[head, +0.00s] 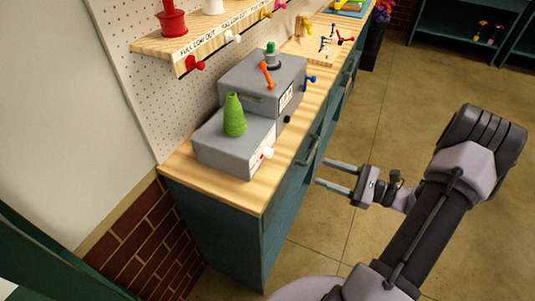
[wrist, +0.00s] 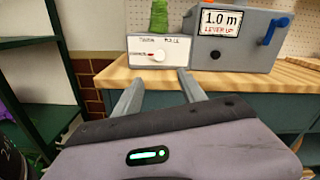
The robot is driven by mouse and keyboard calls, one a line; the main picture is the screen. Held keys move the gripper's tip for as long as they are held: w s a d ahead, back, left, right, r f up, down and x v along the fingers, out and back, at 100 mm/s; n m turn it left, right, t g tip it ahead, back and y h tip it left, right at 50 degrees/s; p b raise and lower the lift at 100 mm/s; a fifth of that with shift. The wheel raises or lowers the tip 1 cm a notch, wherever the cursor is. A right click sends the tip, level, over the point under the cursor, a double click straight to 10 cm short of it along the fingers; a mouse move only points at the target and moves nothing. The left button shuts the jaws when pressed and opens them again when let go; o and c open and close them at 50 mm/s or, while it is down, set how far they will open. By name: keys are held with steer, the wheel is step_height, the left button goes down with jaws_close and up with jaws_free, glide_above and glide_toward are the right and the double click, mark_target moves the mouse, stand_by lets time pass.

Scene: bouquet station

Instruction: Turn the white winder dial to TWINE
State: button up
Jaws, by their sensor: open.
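The white winder dial (head: 267,153) sits on the front face of a low grey box (head: 222,150) that carries a green cone of twine (head: 234,116). In the wrist view the dial (wrist: 157,56) is a small white knob on a white label panel (wrist: 172,48). A red mark reaches left from it towards small red lettering. Dark words stand above it, too small to read surely. My gripper (head: 325,172) is open and empty, in front of the bench edge and apart from the dial. In the wrist view its fingers (wrist: 160,77) point towards the panel.
A taller grey box (wrist: 236,38) reading "1.0 m" and "LEVER UP", with a blue lever (wrist: 274,30), stands to the right. An orange lever (head: 267,75) is on its top. The wooden bench top (head: 257,198) has a front edge before the boxes. The floor (head: 330,225) beside the bench is clear.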

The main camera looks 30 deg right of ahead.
mark_target(272, 154)
steer(key=b+x, duration=0.3)
steer(key=x, duration=1.3)
steer(key=shift+s+a, duration=0.1)
steer(key=shift+a, duration=0.1)
jaws_close()
